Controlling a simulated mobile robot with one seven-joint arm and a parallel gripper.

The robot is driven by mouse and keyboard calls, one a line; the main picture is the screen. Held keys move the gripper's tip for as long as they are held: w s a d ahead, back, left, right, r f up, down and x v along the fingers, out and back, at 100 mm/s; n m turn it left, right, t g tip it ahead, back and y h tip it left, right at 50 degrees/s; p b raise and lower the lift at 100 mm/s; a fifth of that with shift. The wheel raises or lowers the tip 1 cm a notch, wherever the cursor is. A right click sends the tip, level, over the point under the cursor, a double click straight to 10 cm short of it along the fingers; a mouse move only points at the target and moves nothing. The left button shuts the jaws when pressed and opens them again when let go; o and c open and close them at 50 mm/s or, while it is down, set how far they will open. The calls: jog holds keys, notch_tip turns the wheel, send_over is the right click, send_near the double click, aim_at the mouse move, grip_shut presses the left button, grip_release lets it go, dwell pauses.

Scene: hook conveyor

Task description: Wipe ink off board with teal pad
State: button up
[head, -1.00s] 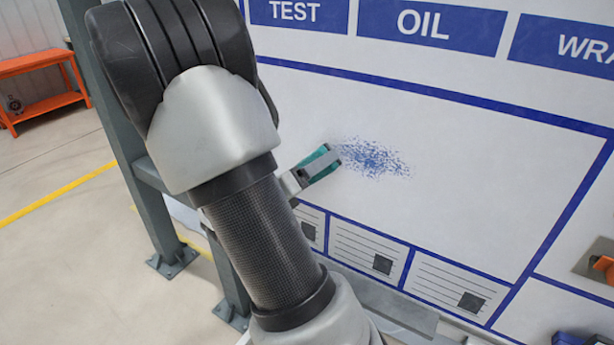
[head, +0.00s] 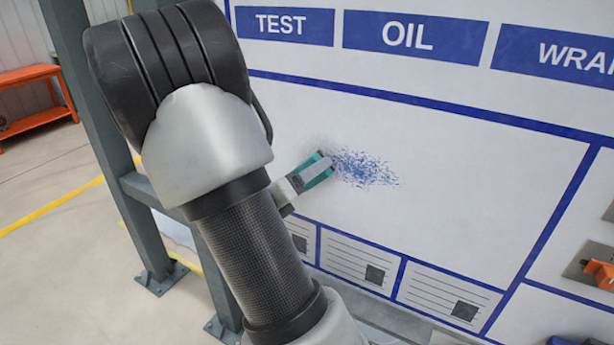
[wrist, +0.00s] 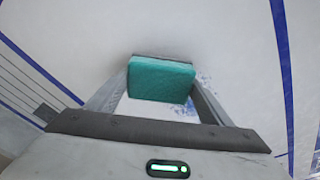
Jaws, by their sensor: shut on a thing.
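The white board (head: 470,190) carries a patch of blue ink specks (head: 365,168) in its large blank panel. My gripper (head: 312,174) is at the left edge of this patch, shut on the teal pad (head: 318,168). In the wrist view the teal pad (wrist: 161,79) sits between the two fingers, its far edge close to or against the board; I cannot tell if it touches. Some ink (wrist: 205,105) shows just right of the pad in the wrist view. My arm hides the board's left part.
Blue labels such as OIL (head: 408,35) run along the board's top. Printed cards (head: 355,262) line the lower edge. An orange clip-like part (head: 598,272) sits at the right. A grey steel post (head: 105,130) stands left, with an orange bench (head: 35,100) behind.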

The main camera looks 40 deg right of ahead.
aim_at(319, 179)
jog(key=shift+x, duration=0.95)
jog(key=shift+r, duration=0.15)
jog(key=shift+s+d, duration=0.25)
jog(key=shift+s, duration=0.5)
jog(key=shift+s+d, duration=0.25)
jog(key=shift+s, duration=0.5)
jog(key=shift+s+d+p, duration=0.15)
jog(key=shift+s+d, duration=0.35)
jog(key=shift+s, duration=0.6)
jog(key=shift+s+d+p, duration=0.15)
jog(key=shift+s+d, duration=0.3)
jog(key=shift+s, duration=0.65)
jog(key=shift+s+d+p, duration=0.15)
jog(key=shift+s+d, duration=0.35)
jog(key=shift+s, duration=0.6)
jog(key=shift+w, duration=0.15)
